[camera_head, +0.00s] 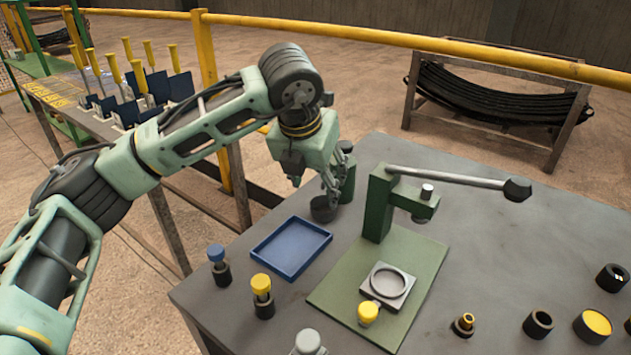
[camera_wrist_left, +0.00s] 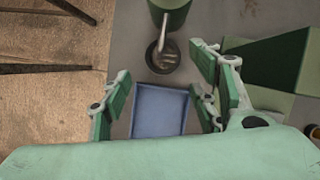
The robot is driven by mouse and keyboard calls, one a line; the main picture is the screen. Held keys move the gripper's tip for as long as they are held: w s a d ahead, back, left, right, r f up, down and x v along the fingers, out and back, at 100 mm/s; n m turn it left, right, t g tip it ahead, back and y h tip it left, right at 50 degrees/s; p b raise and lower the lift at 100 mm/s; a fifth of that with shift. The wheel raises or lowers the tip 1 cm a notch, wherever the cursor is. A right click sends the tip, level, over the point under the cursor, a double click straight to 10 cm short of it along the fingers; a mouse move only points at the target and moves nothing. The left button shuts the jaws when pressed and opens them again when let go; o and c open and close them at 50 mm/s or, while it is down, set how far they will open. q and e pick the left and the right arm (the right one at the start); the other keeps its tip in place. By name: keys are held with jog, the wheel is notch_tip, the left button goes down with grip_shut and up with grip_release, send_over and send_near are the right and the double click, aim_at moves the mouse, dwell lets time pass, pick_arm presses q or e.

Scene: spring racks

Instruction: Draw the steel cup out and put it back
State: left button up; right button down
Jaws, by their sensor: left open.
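My left gripper (camera_head: 330,188) is open and points down over the back of the grey table. Beneath its fingers is a dark round holder (camera_head: 323,210). In the left wrist view the open fingers (camera_wrist_left: 163,82) frame the blue tray, and the dark holder (camera_wrist_left: 163,62) lies just beyond them with a shiny steel piece in or over it. I cannot tell whether that piece is the steel cup. Nothing is between the fingers. A green cylinder (camera_wrist_left: 170,12) stands right behind the holder. My right gripper is not in view.
A blue tray (camera_head: 291,249) lies in front of the holder. A green lever press (camera_head: 378,203) with a long arm stands to the right. Blue-capped (camera_head: 217,254) and yellow-capped (camera_head: 261,284) pieces stand at the front left. The table's right middle is fairly clear.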

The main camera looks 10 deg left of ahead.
aim_at(322, 210)
pick_arm(q)
jog(key=x, duration=0.7)
jog(key=shift+w+f, duration=0.1)
jog(key=shift+f, duration=0.25)
jog(key=c, duration=1.1)
